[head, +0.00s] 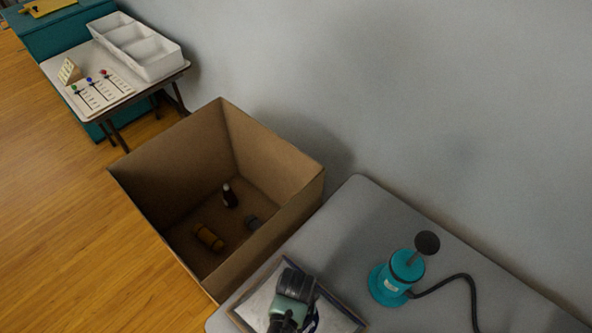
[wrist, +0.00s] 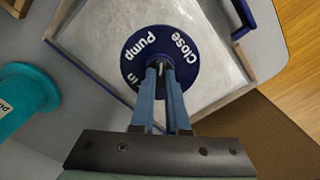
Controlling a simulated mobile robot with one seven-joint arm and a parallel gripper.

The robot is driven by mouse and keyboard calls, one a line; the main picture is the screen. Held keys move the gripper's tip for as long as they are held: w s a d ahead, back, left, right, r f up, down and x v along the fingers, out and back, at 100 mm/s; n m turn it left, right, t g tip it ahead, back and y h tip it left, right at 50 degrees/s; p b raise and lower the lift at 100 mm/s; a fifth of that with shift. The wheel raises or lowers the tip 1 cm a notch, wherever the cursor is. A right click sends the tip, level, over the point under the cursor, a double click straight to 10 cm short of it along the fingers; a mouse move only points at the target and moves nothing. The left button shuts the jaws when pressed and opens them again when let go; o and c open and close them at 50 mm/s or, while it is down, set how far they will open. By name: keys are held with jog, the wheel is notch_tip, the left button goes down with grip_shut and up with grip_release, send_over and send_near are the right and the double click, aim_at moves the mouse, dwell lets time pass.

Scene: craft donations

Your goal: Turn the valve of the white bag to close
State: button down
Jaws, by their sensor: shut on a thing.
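The white bag (head: 258,303) lies flat in a wood-edged frame on the grey table, and its pale surface also fills the middle of the wrist view (wrist: 100,37). In the head view my gripper (head: 300,318) covers most of the valve. The teal pump (head: 397,277) with a black knob and hose stands to the right of the bag.
A deep open cardboard box (head: 290,212) stands left of the grey table (head: 440,315), with a dark bottle (head: 229,195), an orange cylinder (head: 209,238) and a grey item inside. Farther back, a small table holds a white divided tray (head: 160,65) and a slider board. A wall runs behind.

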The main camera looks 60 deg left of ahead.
jog(key=m+p, duration=0.1)
jog(key=m, duration=0.3)
jog(key=shift+m, duration=0.3)
jog(key=shift+m+p, duration=0.55)
jog(key=shift+m, duration=1.45)
jog(key=c, duration=0.9)
grip_release()
notch_tip(320, 180, up, 13)
